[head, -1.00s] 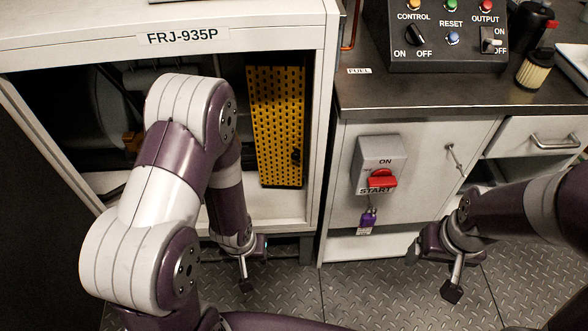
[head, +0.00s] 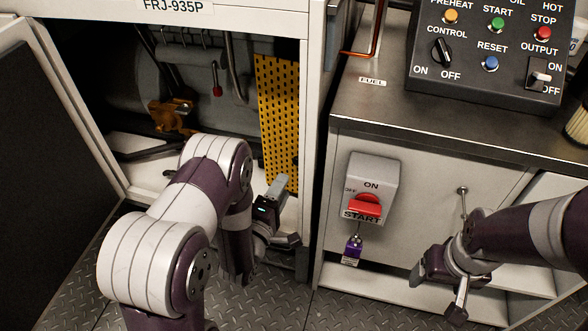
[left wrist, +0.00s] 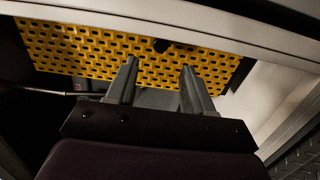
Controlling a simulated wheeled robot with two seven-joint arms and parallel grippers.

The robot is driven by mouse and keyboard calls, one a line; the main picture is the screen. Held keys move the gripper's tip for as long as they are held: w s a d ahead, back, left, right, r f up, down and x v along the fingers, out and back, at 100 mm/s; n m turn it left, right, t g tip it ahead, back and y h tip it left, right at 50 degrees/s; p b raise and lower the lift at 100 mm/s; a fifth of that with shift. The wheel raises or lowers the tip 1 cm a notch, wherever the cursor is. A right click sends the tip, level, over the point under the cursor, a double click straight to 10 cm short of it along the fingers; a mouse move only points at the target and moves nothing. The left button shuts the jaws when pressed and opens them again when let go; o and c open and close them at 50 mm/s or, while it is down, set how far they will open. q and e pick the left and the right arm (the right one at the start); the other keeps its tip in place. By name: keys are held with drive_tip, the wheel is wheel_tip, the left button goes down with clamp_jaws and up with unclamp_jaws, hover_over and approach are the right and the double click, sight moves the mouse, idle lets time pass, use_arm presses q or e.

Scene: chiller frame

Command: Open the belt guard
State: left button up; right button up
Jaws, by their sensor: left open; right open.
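The belt guard (head: 277,110) is a yellow perforated panel standing inside the right side of the white cabinet opening. In the left wrist view the guard (left wrist: 90,50) spans the top, with a dark knob or hole (left wrist: 161,45) near its upper middle. My left gripper (head: 283,210) is open and empty at the guard's lower end in the head view. Its two fingers (left wrist: 158,82) point toward the guard, with no visible grip on it. The guard's lower part is partly hidden by my left arm and gripper. My right gripper (head: 437,292) is open and empty before the right-hand cabinet.
The white cabinet frame (head: 309,120) borders the guard on the right. Pipes and an orange-brown valve (head: 173,117) are inside. A red switch (head: 366,205) with a purple padlock (head: 351,251) is on the right-hand cabinet, below the control box (head: 490,50). An open dark door (head: 45,150) stands at left.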

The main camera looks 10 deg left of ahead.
sight(296, 163)
use_arm(q)
drive_tip(key=w, duration=0.2)
drive_tip(key=w+b, duration=0.1)
drive_tip(key=w, duration=0.2)
drive_tip(key=w+d, duration=0.1)
drive_tip(key=w, duration=0.1)
drive_tip(key=shift+w+f+b, duration=0.15)
drive_tip(key=shift+w+b, duration=0.05)
drive_tip(key=shift+b, duration=0.1)
drive_tip(key=shift+w+d, duration=0.1)
drive_tip(key=shift+w, duration=0.35)
clamp_jaws()
